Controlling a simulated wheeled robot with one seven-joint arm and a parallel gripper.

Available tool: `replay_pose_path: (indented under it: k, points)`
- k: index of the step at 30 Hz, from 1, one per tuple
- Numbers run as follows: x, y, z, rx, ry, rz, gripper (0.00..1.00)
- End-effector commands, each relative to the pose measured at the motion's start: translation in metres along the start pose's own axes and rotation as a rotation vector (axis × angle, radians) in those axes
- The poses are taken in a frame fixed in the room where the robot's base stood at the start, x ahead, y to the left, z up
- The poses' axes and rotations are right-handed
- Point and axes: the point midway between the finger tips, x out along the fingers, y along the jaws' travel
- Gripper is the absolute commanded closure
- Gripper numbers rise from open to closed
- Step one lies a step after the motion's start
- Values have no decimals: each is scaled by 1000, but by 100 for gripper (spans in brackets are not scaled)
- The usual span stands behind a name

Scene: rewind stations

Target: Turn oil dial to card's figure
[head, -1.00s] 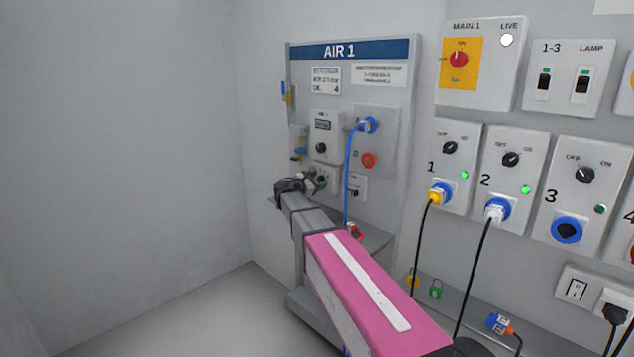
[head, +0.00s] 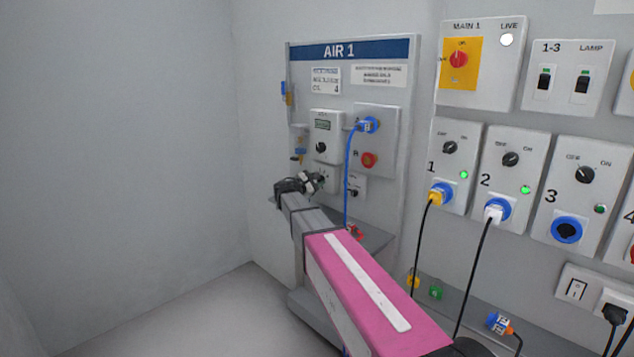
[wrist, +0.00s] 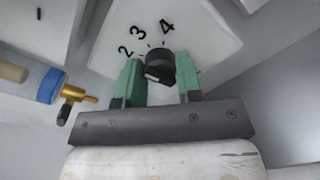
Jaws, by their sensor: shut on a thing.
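The oil dial (wrist: 159,66) is a black knob on a pale plate, seen in the wrist view. The figures 2, 3 and 4 are printed in an arc above it. My gripper (wrist: 160,83) has its two green fingers on either side of the knob and is shut on it. Which figure the knob points to is not clear. In the head view my gripper (head: 313,182) is at the low left of the AIR 1 panel and hides most of the dial. The card (head: 326,80) sits above on the panel; its bottom line ends in 4.
A gauge box with a black knob (head: 321,147) is just above my gripper. A clear cylinder with a brass fitting (wrist: 85,97) lies left of the fingers.

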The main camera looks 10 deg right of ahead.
Motion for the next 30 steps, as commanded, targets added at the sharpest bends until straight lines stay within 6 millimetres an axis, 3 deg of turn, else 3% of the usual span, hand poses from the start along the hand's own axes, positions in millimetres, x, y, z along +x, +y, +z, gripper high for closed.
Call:
replay_pose_path:
  k: [30]
  points:
    - [0, -3, -1, 933, 0, -2, 91]
